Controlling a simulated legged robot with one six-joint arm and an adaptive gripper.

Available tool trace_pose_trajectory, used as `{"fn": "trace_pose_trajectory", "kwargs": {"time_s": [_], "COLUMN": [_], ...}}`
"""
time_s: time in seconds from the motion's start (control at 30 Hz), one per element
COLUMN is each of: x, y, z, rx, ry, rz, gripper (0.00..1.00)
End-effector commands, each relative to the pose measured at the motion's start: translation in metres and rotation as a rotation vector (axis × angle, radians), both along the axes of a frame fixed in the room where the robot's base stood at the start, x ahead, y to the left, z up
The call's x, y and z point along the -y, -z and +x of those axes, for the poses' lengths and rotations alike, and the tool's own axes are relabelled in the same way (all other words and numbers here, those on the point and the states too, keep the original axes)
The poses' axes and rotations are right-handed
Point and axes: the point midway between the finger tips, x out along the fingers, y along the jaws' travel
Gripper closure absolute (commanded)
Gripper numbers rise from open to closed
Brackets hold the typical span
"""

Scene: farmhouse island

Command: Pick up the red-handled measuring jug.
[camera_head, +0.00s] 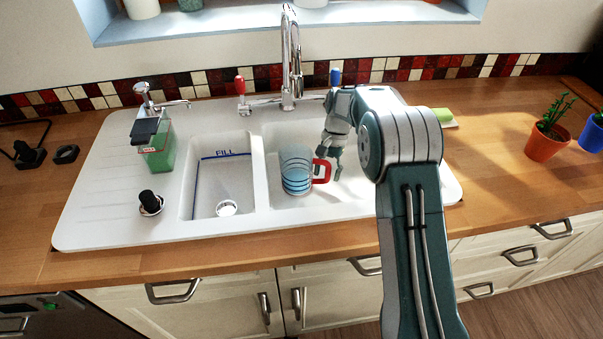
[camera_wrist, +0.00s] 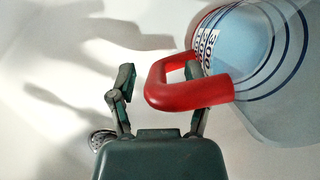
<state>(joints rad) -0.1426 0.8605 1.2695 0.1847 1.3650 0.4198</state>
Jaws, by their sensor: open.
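The measuring jug (camera_head: 296,171) stands in the right basin of the white sink (camera_head: 90,205). It is clear with dark rings, looks bluish in its lower part, and its red handle (camera_head: 322,171) points right. In the wrist view the jug (camera_wrist: 262,50) is at the upper right, and its red handle (camera_wrist: 190,92) reaches between my fingers. My gripper (camera_head: 334,160) is beside the handle in the basin.
The tap (camera_head: 290,60) rises behind the basins. A green soap bottle (camera_head: 158,150) and a black knob (camera_head: 150,202) are on the left of the sink. A drain (camera_wrist: 102,138) shows in the wrist view. Potted plants (camera_head: 547,140) stand far right on the wooden counter (camera_head: 490,170).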

Motion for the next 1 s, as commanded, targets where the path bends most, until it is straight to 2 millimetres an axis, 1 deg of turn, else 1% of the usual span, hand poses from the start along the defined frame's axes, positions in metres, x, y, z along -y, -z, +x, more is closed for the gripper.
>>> {"fn": "trace_pose_trajectory", "kwargs": {"time_s": [0.1,0.27,0.3,0.37,0.4,0.43,0.83,0.93,1.0], "x": [0.0,-0.001,-0.001,-0.001,-0.001,-0.001,-0.001,-0.001,-0.001], "y": [0.005,0.005,0.005,0.005,0.005,0.005,0.003,-0.006,-0.018], "z": [-0.002,-0.002,-0.002,-0.002,-0.002,-0.002,-0.002,-0.001,-0.001], "rx": [0.0,0.0,0.0,0.0,0.0,0.0,0.001,0.003,0.005], "ry": [0.0,0.0,0.0,0.0,0.0,0.0,-0.001,0.0,-0.001], "rz": [0.001,0.001,0.001,0.0,0.0,0.0,0.001,0.001,0.002], "gripper": [0.36,0.36,0.45,0.72,0.9,1.0,1.0,1.0,1.0]}}
